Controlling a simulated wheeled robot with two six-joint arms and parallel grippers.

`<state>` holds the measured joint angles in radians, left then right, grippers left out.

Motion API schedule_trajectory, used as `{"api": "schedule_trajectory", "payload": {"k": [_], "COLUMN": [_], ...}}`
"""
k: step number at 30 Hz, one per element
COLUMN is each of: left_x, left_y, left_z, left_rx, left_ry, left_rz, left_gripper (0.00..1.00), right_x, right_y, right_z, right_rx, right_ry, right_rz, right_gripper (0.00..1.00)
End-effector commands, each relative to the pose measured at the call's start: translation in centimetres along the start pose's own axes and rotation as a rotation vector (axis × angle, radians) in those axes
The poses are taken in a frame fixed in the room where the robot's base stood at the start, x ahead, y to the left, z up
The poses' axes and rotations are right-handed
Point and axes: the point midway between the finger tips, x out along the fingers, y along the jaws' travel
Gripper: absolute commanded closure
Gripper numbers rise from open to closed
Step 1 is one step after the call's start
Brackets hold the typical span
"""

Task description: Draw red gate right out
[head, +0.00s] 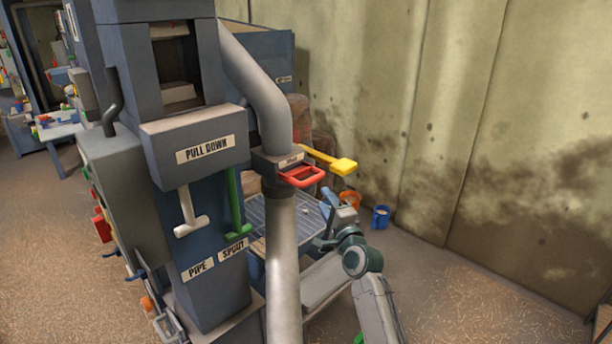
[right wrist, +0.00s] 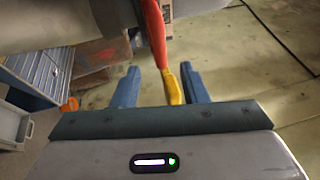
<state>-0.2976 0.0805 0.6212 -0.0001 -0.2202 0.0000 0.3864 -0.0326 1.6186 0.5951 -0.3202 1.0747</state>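The red gate (head: 303,177) has a loop handle that sticks out to the right from a dark collar (head: 277,164) on the grey pipe. My right gripper (head: 328,215) is just below and to the right of the red handle in the head view. In the right wrist view its two blue fingers (right wrist: 160,69) are spread apart. The red handle (right wrist: 154,35) shows ahead, between and beyond the fingertips. I cannot tell whether it touches them. The collar's inner part of the gate is hidden. My left gripper is not in view.
A yellow handle (head: 333,161) sticks out just behind the red one; its end (right wrist: 172,85) shows between the fingers in the right wrist view. The grey pipe (head: 284,260) runs down beside my arm. Orange (head: 350,198) and blue (head: 381,217) buckets stand near the wall.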

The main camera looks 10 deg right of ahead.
Motion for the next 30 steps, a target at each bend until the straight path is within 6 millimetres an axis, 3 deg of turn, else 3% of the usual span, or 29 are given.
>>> {"api": "schedule_trajectory", "payload": {"k": [12,18,30], "left_x": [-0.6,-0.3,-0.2], "left_y": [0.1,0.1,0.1], "left_z": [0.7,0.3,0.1], "left_rx": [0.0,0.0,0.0], "left_ry": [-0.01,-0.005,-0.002], "left_rz": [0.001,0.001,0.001], "left_gripper": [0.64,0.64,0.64], "right_x": [7.0,9.4,10.3], "right_y": [0.1,0.3,0.2], "right_z": [0.0,0.0,0.0], "right_rx": [-0.001,-0.002,-0.003], "right_ry": [0.0,0.0,0.001], "right_rz": [0.003,0.003,0.003], "right_gripper": [0.6,0.6,0.6]}}
